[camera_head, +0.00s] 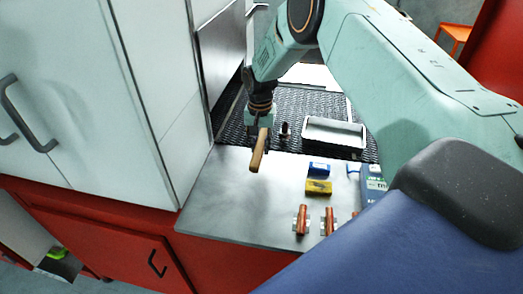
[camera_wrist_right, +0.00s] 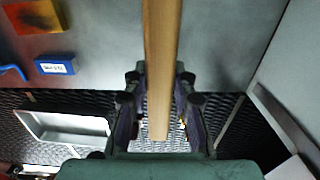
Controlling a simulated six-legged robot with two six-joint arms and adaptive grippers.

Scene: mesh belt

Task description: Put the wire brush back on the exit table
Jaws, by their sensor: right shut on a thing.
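My right gripper (camera_head: 262,122) is shut on the wire brush (camera_head: 258,152), whose long wooden handle points down and toward me over the edge between belt and table. In the right wrist view the handle (camera_wrist_right: 161,50) runs between the two fingers (camera_wrist_right: 158,95). The bristles cannot be made out. The grey metal exit table (camera_head: 222,200) lies below and in front of the gripper; its surface also fills the top of the right wrist view (camera_wrist_right: 230,45). I cannot tell if the brush touches the table. My left gripper is not in view.
A metal tray (camera_head: 335,135) and a small dark upright object (camera_head: 285,131) are on the black mesh belt (camera_head: 310,100). Blue (camera_head: 319,169) and yellow (camera_head: 319,187) blocks and copper-coloured pieces (camera_head: 302,219) sit on the table's right. Its left is bare, beside a white cabinet (camera_head: 160,90).

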